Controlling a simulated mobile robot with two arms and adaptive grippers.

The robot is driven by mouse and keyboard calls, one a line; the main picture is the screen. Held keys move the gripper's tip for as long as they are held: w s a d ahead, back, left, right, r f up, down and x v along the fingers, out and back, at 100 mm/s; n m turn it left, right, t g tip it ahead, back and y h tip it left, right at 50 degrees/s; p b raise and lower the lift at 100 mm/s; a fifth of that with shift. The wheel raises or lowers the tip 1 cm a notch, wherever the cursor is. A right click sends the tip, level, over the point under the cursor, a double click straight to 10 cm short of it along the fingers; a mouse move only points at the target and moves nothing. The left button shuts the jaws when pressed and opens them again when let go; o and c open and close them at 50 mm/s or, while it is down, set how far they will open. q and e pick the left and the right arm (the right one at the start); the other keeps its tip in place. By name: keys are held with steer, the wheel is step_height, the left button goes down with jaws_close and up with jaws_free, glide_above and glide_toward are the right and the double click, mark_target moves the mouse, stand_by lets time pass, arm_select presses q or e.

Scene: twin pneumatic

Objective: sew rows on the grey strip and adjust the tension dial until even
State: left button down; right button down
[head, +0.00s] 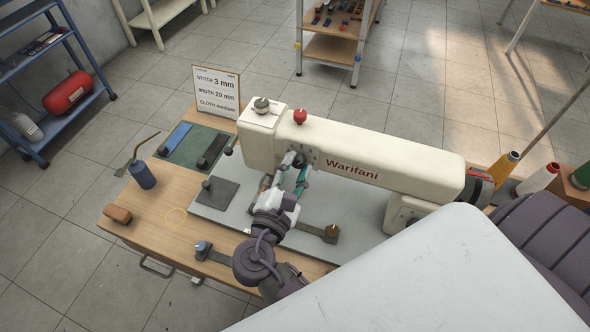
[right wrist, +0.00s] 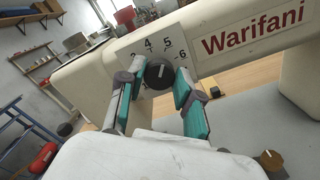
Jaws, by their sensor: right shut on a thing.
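The cream sewing machine (head: 400,160) marked Warifani stands on a pale bed plate. Its black tension dial (right wrist: 159,73) shows in the right wrist view, on a numbered face (right wrist: 150,44). The dial's white mark points up, roughly between 4 and 5. My right gripper (right wrist: 158,84) is shut on the dial, a teal-padded finger at each side. In the head view my right gripper (head: 298,172) covers the dial. I cannot pick out the grey strip with certainty; a dark grey square piece (head: 226,198) with a knob lies left of the gripper. My left gripper is not in view.
A sign (head: 216,90) reads stitch 3 mm, width 20 mm, cloth medium. A green mat (head: 190,162) holds a blue piece and a black piece. Thread cones (head: 538,178) stand at the right.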

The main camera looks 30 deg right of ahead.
steer(key=shift+m, duration=0.4)
steer(key=c, duration=0.8)
jaws_free()
steer(key=shift+o, duration=0.2)
